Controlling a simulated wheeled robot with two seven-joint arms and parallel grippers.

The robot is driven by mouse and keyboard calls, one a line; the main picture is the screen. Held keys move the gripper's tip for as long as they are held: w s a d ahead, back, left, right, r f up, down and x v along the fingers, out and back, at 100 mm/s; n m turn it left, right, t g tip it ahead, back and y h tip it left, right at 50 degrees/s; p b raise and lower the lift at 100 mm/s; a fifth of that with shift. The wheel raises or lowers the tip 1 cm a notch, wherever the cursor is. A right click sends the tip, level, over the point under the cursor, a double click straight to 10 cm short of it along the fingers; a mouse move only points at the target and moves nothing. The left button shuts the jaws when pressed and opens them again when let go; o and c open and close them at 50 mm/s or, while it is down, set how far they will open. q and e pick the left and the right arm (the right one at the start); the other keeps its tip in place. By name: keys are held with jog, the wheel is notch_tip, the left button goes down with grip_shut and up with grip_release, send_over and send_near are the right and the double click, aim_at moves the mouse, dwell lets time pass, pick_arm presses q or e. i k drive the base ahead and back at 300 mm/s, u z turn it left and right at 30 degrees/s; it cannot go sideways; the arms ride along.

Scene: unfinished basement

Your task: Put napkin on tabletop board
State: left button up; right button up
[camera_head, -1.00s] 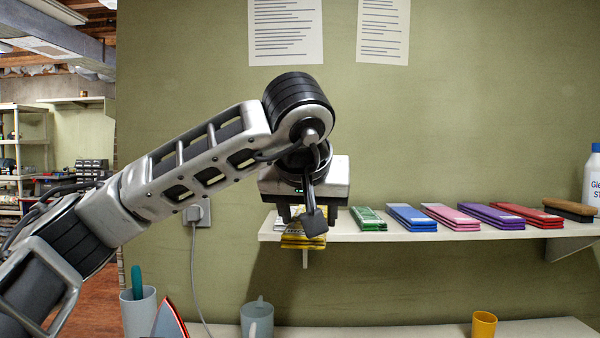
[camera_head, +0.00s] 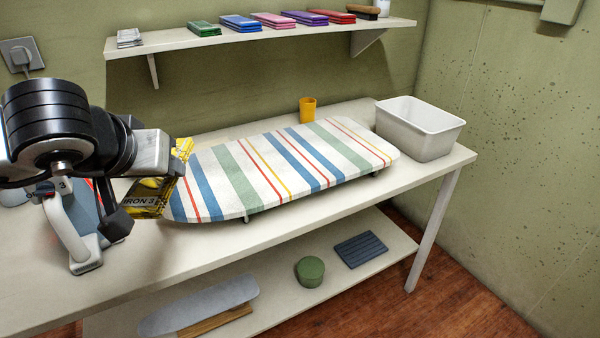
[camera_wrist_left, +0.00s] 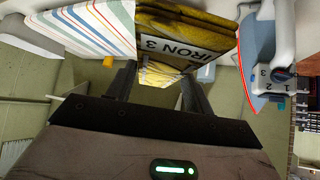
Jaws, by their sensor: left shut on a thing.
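The board lies on the white table, with blue, green, red and yellow stripes, and shows at the upper left of the wrist view (camera_wrist_left: 88,28). Its top is bare. My right gripper is not in view.
An iron (camera_head: 75,235) stands left of the napkin, partly behind my arm. A yellow cup (camera_head: 307,109) and a white bin (camera_head: 420,128) stand behind and right of the board. A wall shelf (camera_head: 235,38) above holds several folded cloths. A lower shelf (camera_head: 270,285) holds more items.

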aim_at(301, 151)
jog(key=u, duration=0.2)
jog(key=k, duration=0.4)
jog(key=z, duration=1.6)
jog(key=i, duration=1.35)
jog(key=u, duration=0.65)
jog(key=i, duration=1.05)
jog(key=u, duration=1.15)
